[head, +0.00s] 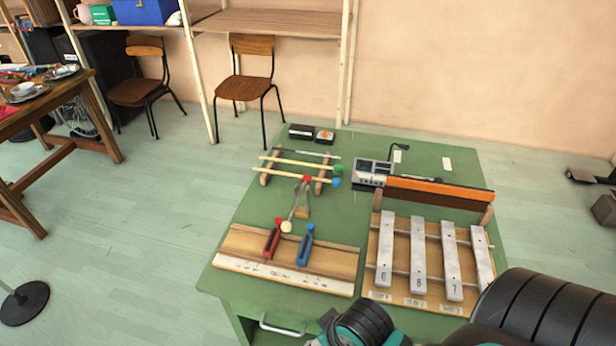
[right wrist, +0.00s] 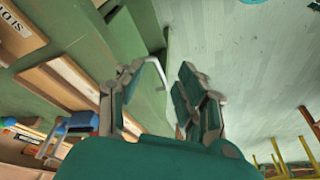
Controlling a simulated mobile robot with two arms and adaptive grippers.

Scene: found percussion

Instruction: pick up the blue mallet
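The blue mallet has a pale stick and a blue head (head: 337,182). It lies across a low wooden rack (head: 323,175) at the back left of the green table. A similar mallet with a green head (head: 339,170) lies just behind it on the same rack. In the head view my right arm is at the bottom right. My left gripper is not in view.
Metal bars (head: 418,255) sit on a frame at right, an orange-topped long piece (head: 440,190) behind. A drawer handle (head: 282,328) protrudes in front.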

